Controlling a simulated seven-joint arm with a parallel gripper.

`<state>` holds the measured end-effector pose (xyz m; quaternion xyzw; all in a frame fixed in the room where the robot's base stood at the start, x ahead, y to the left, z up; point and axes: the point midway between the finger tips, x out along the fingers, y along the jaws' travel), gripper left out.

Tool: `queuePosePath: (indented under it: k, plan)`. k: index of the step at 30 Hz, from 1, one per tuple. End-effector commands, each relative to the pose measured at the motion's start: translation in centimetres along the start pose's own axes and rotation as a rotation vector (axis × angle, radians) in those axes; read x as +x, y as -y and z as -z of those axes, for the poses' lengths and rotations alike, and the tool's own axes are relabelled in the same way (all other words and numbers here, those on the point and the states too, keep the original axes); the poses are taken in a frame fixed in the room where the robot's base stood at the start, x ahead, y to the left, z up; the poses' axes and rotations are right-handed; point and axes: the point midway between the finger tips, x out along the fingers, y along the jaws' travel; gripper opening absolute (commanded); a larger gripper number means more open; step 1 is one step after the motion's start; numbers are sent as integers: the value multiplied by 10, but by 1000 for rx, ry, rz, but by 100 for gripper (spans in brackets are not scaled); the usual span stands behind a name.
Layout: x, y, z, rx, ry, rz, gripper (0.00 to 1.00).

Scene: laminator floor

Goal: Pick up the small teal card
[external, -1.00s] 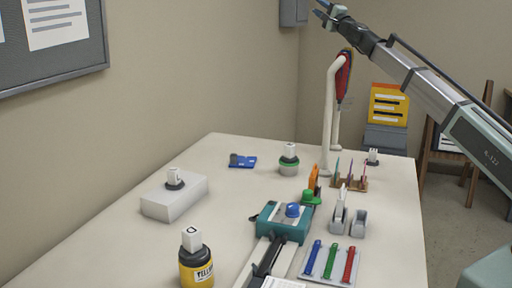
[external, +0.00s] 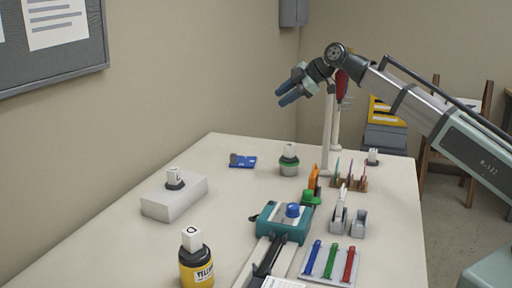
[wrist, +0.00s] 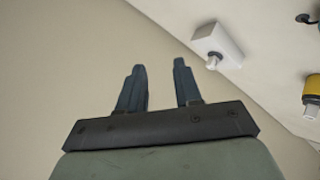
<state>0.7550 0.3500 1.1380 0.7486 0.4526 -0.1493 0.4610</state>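No card shows in the wrist view.
A white post (external: 327,135) stands near my wrist.

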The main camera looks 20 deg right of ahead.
Motion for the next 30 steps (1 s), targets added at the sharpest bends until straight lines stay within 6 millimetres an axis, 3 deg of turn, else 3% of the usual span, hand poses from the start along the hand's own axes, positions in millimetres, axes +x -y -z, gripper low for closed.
queuePosePath:
  k: [1,6,12,20,30]
  plan:
    - [0,24,-13,-119,84,55,34]
    - [-13,79,-63,-491,357,277,34]
    - [-45,119,-104,-768,581,536,34]
    - [-66,136,-123,-879,682,688,34]
    - [-41,147,-158,-881,685,693,34]
